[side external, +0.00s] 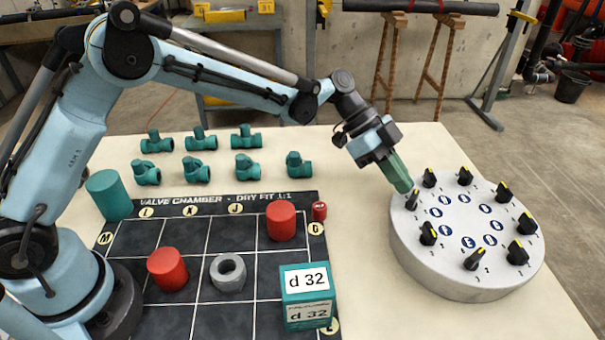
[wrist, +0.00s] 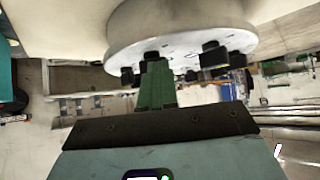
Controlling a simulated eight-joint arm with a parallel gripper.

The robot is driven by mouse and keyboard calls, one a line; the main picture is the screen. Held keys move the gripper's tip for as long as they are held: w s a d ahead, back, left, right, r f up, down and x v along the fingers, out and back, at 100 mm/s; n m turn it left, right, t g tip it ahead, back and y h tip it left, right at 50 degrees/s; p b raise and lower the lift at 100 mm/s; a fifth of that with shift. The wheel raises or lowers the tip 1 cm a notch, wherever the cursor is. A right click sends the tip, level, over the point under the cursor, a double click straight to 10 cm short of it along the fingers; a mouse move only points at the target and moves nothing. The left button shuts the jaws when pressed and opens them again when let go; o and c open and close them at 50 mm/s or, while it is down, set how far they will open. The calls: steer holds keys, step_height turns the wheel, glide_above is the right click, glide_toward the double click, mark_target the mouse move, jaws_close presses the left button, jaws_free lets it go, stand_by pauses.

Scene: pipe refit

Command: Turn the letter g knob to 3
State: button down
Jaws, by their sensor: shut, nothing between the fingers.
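A round grey dial drum (side external: 455,275) stands at the right of the table. Several black knobs with yellow pointer marks ring its top, with small numbers beside them and blue letter discs further in. Most letters are too small to read, so I cannot tell which knob is g. My gripper (side external: 404,187) is shut, with green fingers pointing down and right. Its tips are at the drum's left side, right by a knob (side external: 411,201); I cannot tell if they touch. In the wrist view the gripper (wrist: 153,64) covers part of a dark knob (wrist: 151,55).
A black grid board (side external: 195,300) lies left of the drum, with red cylinders (side external: 281,221), a grey ring (side external: 228,271) and a teal d 32 box (side external: 305,296). Several green pipe fittings (side external: 247,165) stand behind it. Bare table lies between board and drum.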

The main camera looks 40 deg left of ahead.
steer(key=shift+w+d+m+g, duration=0.15)
steer(key=shift+w+m+g, duration=0.25)
steer(key=shift+m+g, duration=0.55)
steer(key=shift+w+d, duration=0.8)
steer(key=shift+w, duration=0.05)
steer(key=shift+w+d+m+g, duration=0.2)
steer(key=shift+m+g, duration=0.25)
steer(key=shift+m, duration=0.3)
steer(key=shift+d, duration=0.2)
steer(key=shift+s, duration=0.15)
